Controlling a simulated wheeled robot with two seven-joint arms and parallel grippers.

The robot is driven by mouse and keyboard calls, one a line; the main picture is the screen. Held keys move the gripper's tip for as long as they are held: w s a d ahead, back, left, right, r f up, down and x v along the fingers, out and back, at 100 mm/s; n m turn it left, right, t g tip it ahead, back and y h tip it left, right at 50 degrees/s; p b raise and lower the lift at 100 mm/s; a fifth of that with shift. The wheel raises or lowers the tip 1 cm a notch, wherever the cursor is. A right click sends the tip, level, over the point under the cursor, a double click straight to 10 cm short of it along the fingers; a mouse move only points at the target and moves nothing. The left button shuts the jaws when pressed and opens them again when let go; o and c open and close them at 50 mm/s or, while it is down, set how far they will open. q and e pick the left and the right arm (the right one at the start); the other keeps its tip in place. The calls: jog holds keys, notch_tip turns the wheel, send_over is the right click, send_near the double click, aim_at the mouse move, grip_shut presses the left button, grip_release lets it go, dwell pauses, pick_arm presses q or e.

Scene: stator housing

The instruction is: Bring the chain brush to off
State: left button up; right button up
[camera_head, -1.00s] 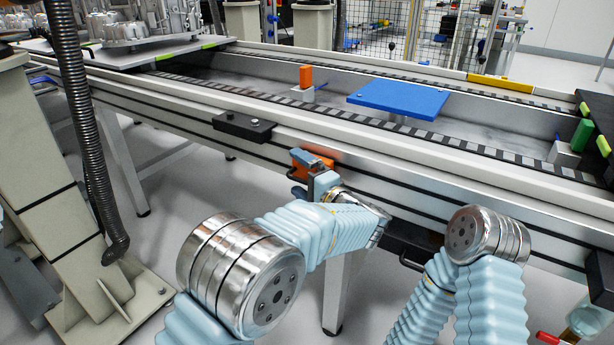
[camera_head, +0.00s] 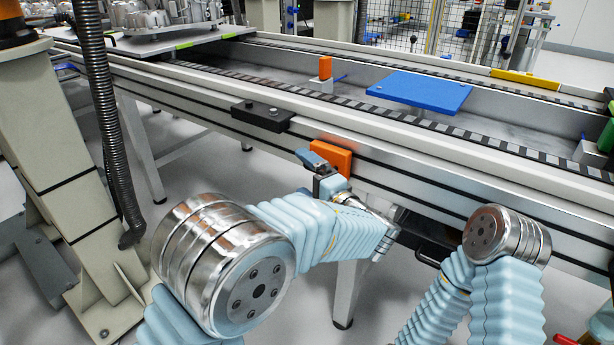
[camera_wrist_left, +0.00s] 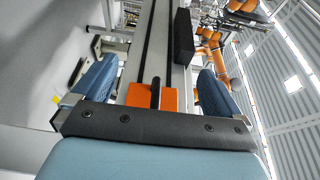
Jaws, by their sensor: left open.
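An orange block (camera_head: 337,150) is on the near side of the conveyor rail. It also shows in the left wrist view (camera_wrist_left: 168,101), with a narrow black lever (camera_wrist_left: 155,92) standing out of its face. No label is readable, so I cannot tell whether this is the chain brush control or how it is set. My left gripper (camera_head: 316,168) is in front of the block, partly covering it. In the left wrist view its two blue fingers are wide apart (camera_wrist_left: 158,68), one on each side of the block and lever, with nothing held. My right gripper is out of view.
A black box (camera_head: 262,116) sits on the rail left of the orange block. The conveyor (camera_head: 460,155) spans the view, with a blue plate (camera_head: 420,90) and another orange block (camera_head: 325,68) inside. A dark corrugated hose (camera_head: 105,120) hangs at the left.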

pick_arm(q)
jog(key=b+v, duration=0.3)
jog(key=v, duration=0.3)
jog(key=shift+s+a, duration=0.15)
jog(key=shift+s, duration=0.4)
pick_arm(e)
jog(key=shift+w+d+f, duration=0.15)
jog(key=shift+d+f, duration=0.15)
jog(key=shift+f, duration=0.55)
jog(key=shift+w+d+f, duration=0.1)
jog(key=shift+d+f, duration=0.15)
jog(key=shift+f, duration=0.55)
